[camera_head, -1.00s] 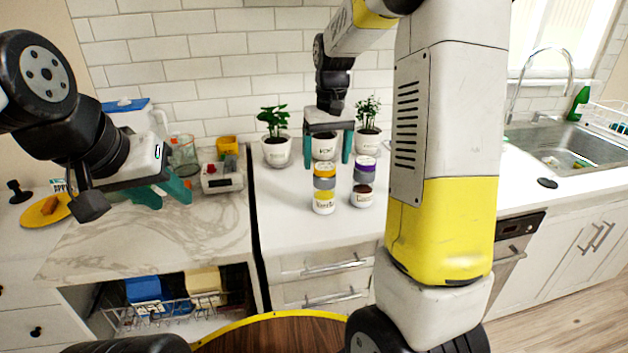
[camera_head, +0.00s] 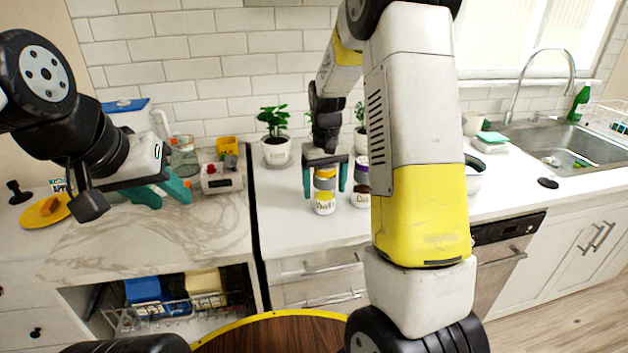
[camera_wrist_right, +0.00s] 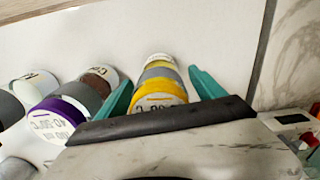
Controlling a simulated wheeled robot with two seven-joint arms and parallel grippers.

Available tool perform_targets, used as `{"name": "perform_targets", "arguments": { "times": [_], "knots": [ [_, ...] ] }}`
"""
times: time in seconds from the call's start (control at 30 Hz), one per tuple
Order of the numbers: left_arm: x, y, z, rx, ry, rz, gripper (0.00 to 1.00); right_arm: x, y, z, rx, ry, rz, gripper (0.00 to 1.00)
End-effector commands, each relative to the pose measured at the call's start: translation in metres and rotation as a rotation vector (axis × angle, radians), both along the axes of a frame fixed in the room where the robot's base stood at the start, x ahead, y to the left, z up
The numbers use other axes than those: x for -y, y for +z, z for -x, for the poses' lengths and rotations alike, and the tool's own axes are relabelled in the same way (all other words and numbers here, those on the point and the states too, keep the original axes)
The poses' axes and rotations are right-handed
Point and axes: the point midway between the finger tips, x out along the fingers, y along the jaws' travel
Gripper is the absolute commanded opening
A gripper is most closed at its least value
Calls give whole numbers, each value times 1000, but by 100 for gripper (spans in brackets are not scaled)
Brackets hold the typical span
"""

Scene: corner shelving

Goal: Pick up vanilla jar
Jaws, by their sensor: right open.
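The vanilla jar (camera_head: 324,199) has a white label, a grey band and a yellow top, and stands upright on the white counter (camera_head: 290,225). My right gripper (camera_head: 325,192) is open above it, with its teal fingers on either side of the jar. In the right wrist view the jar (camera_wrist_right: 159,84) lies between the two open fingers (camera_wrist_right: 162,95), and I cannot tell whether either finger touches it. A purple-topped jar (camera_head: 361,191) stands close to the right, partly hidden by my arm. My left gripper (camera_head: 165,190) is over the marble counter, its fingers partly hidden.
In the right wrist view the purple-topped jar (camera_wrist_right: 68,113) sits just outside one finger. A potted plant (camera_head: 276,150) stands behind. A red-and-white device (camera_head: 221,178) is on the marble counter (camera_head: 150,225). The counter's front is clear.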

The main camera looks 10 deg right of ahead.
Motion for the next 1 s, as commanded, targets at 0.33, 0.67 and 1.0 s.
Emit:
{"name": "perform_targets", "arguments": {
  "times": [0.33,0.67,1.0],
  "knots": [
    [0,0,0,0,0,0,36,0,0,0,0,0,0,30],
    [0,0,0,0,0,0,36,0,1,0,1,0,0,0],
    [0,0,0,0,0,0,36,0,21,-1,5,1,-1,0]
  ]
}}
